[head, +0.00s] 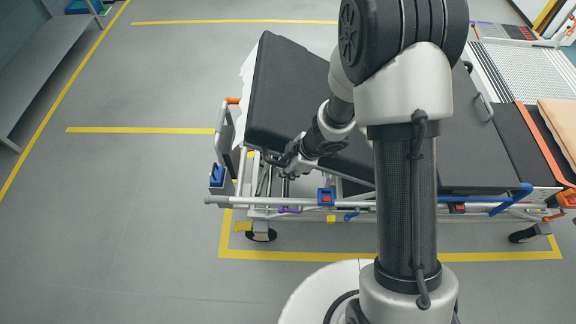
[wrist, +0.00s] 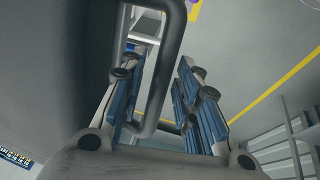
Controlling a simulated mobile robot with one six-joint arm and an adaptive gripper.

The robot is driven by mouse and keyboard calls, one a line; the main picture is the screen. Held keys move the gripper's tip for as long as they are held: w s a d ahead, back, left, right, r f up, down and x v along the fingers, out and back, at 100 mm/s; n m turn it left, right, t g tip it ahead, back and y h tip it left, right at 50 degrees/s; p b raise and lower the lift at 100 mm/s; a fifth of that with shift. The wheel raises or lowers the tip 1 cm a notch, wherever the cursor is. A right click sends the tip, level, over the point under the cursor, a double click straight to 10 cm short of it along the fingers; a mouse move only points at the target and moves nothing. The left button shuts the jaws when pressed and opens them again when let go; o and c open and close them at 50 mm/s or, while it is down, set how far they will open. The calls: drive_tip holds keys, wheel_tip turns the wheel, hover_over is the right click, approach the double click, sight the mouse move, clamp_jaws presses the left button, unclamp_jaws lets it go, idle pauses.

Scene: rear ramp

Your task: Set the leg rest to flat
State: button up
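The stretcher stands in the middle of the head view. Its dark leg rest (head: 285,85), the left mattress section, looks tilted up above the frame (head: 262,200). My gripper (head: 290,165) is at the near side of this section, just under its edge. In the wrist view my gripper (wrist: 160,105) is open, with its blue-padded fingers apart. A dark grey loop handle (wrist: 168,65) runs between the fingers. A gap shows between the handle and the right finger; contact with the left finger cannot be told. My arm hides part of the mattress in the head view.
A beige pad (head: 560,125) is at the right end. A grey bench (head: 40,55) stands far left. The floor (head: 120,210) left of the stretcher is clear.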

clamp_jaws()
idle(0.5)
drive_tip(key=a+f+h+b, duration=0.2)
drive_tip(key=f, duration=0.6)
drive_tip(key=a+f+h+b, duration=0.1)
drive_tip(key=a+f+b, duration=0.1)
drive_tip(key=f, duration=0.7)
drive_tip(key=a+f+h+b, duration=0.2)
drive_tip(key=a+f+b, duration=0.1)
drive_tip(key=f, duration=0.6)
drive_tip(key=shift+w+a+n+h, duration=0.1)
drive_tip(key=shift+a+n+h, duration=0.2)
drive_tip(key=shift+a, duration=0.35)
drive_tip(key=shift+f, duration=0.65)
drive_tip(key=shift+o, duration=1.1)
unclamp_jaws()
drive_tip(key=shift+r, duration=0.1)
